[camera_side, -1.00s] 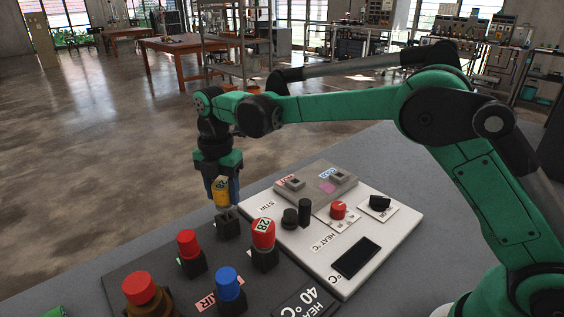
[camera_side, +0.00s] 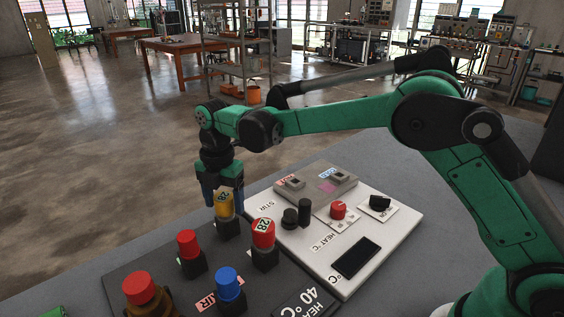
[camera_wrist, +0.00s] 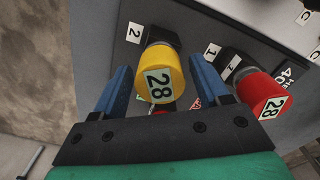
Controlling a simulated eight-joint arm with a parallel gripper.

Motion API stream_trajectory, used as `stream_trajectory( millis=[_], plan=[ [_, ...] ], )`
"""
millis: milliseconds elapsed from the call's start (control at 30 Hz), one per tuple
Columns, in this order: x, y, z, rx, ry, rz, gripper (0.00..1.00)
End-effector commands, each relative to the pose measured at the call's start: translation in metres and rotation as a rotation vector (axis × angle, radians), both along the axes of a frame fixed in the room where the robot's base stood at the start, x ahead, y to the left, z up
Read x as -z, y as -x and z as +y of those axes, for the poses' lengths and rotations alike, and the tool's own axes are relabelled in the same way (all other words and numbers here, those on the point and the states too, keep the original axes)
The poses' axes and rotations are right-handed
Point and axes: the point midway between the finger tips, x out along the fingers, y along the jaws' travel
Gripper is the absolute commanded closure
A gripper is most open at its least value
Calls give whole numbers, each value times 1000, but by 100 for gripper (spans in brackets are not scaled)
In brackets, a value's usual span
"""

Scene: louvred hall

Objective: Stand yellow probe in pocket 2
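The yellow probe (camera_side: 224,205), marked 28, stands upright in a black pocket block (camera_side: 228,229) at the back of the dark panel. In the wrist view the yellow probe (camera_wrist: 160,72) sits beside a label reading 2 (camera_wrist: 134,33). My gripper (camera_side: 223,204) is around the probe's cap. In the wrist view my gripper (camera_wrist: 160,82) has its blue fingers on both sides of the cap with gaps, so it looks open. The probe's lower part is hidden in the block.
A red-capped probe (camera_side: 263,234), also marked 28, stands close to the right in its own block. Another red cap (camera_side: 188,243), a blue cap (camera_side: 228,283) and a large red-capped bottle (camera_side: 140,289) are nearer. A white control plate (camera_side: 310,268) with knobs lies right.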

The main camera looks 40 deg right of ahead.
Motion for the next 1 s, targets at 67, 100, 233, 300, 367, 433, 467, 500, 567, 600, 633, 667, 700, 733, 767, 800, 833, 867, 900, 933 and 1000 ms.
stream_trajectory(
  millis=[67,100,233,300,367,433,467,500,567,600,633,667,700,733,767,800,833,867,900,933,1000],
  plan=[
    [0,0,0,0,0,0,15],
    [0,0,0,0,0,0,15],
    [0,0,0,0,0,0,15],
    [0,0,0,0,0,0,15],
    [-2,0,0,0,0,0,15],
    [-8,0,0,0,0,0,15],
    [-11,0,0,0,0,0,15],
    [-17,0,0,0,0,0,15],
    [-25,0,0,0,0,0,15],
    [-30,0,0,0,0,0,15],
    [-34,0,0,0,0,0,15],
    [-37,0,0,0,0,0,15],
    [-42,0,0,0,0,0,15],
    [-44,0,0,0,0,0,15],
    [-46,0,0,0,0,0,15],
    [-48,0,0,0,0,0,15],
    [-50,0,0,0,0,0,15],
    [-50,0,0,0,0,0,15],
    [-50,0,0,0,0,0,15],
    [-50,0,0,0,0,0,15],
    [-50,0,0,0,0,0,15]
  ],
)
